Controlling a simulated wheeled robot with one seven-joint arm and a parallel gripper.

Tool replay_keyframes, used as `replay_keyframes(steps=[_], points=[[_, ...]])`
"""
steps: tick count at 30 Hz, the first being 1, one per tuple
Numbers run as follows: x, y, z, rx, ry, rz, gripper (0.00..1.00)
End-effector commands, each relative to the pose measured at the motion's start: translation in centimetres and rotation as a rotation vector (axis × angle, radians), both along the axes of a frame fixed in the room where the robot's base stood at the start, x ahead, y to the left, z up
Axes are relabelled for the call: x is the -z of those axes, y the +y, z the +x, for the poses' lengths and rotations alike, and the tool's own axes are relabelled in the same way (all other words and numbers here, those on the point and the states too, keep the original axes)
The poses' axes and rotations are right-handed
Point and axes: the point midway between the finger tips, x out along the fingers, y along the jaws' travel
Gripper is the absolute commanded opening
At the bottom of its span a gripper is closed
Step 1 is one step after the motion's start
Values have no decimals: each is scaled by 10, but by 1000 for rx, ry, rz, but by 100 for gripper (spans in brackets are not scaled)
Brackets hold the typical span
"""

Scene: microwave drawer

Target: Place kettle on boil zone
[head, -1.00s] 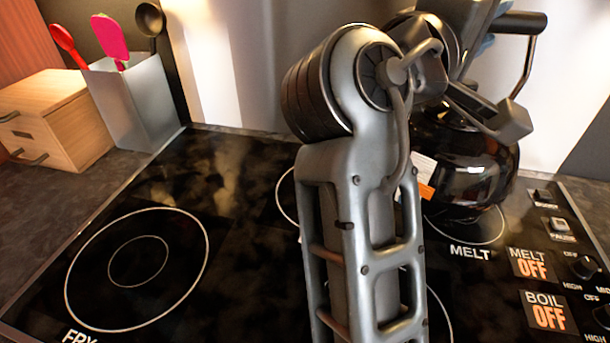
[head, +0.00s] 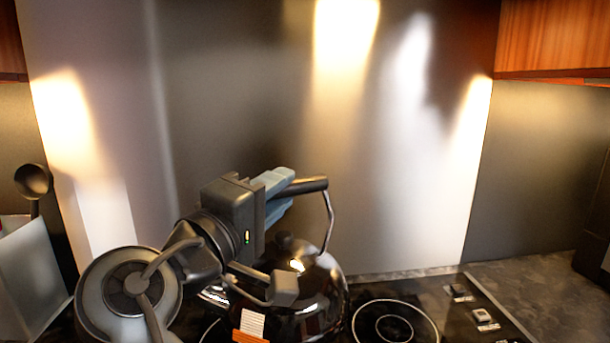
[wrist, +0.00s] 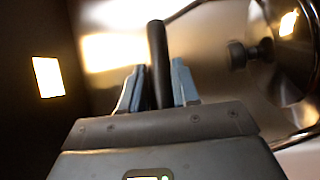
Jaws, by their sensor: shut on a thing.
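In the wrist view the grip (wrist: 158,62) stands between the blue-grey fingers (wrist: 157,88), and part of the kettle (wrist: 299,58) shows at the right. The kettle's base is cut off or hidden, so I cannot tell whether it touches the cooktop. The boil zone cannot be identified; no zone labels show.
An empty ringed cooking zone (head: 396,326) lies just right of the kettle on the black cooktop. Control knobs (head: 482,315) are farther right. A utensil holder (head: 32,275) with a dark ladle stands at the far left.

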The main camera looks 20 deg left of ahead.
Motion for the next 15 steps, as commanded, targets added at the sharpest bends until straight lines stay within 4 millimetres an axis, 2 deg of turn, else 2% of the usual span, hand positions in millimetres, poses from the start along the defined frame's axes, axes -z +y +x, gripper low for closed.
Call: replay_keyframes(steps=[6, 15], points=[[16, 33, -14, -2, -6, 1, 0], [29, 51, -20, 0, -7, 4, 0]])
